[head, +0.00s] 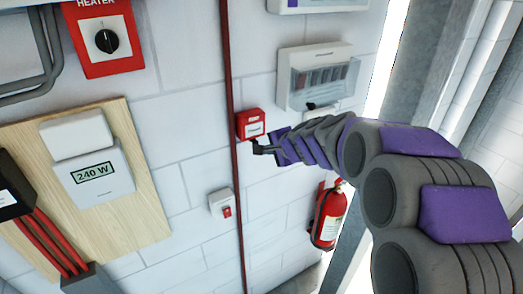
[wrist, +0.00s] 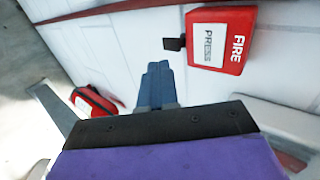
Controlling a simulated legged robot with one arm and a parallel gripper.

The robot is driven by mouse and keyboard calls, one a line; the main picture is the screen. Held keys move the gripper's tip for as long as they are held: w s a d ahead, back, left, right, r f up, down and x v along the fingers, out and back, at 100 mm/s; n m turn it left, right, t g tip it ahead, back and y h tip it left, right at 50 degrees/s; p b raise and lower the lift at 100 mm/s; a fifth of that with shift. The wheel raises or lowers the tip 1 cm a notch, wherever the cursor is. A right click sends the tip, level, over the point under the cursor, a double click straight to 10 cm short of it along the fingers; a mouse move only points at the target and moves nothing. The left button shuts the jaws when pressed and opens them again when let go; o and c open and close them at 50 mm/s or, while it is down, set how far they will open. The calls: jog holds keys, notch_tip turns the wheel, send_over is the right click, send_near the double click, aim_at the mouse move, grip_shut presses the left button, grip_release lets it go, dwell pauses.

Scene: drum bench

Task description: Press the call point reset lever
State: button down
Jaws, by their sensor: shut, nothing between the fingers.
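The call point is a small red box (head: 251,124) on the white block wall in the head view. In the wrist view the red box (wrist: 221,38) shows a white plate reading PRESS and the word FIRE. A small dark lever (wrist: 174,44) sticks out from its edge, and it shows in the head view below the box (head: 257,147). My gripper (wrist: 158,68) is shut and empty, its fingertips close to the lever in the picture. I cannot tell whether they touch it. In the head view my gripper (head: 272,148) is at the box's lower right.
A fire extinguisher (head: 328,216) hangs on the wall below right. A clear-covered breaker box (head: 318,76) sits above right of the call point. A dark red pipe (head: 233,150) runs down just left of it. A small switch (head: 223,205) is below left.

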jog(key=w+d+v, duration=0.1)
jog(key=v, duration=0.5)
jog(key=s+d+f+n+g+h+b, duration=0.1)
jog(key=s+f+n+g+b, duration=0.25)
jog(key=s+f, duration=0.6)
jog(key=s+d+f+n+g+h+b, duration=0.1)
jog(key=s+d+f+n+g+b, duration=0.25)
jog(key=s, duration=1.05)
jog(key=s+d+f+n+g+h+b, duration=0.1)
jog(key=s+d+f+b, duration=0.3)
jog(key=s, duration=0.6)
jog(key=s+d+f+n+g+h+b, duration=0.2)
jog(key=s+d+f+n+h+b, duration=0.1)
jog(key=s+f, duration=0.5)
jog(key=shift+s+d+f+g+b, duration=0.3)
jog(key=shift+s+d+b, duration=0.25)
jog(key=shift+s, duration=0.35)
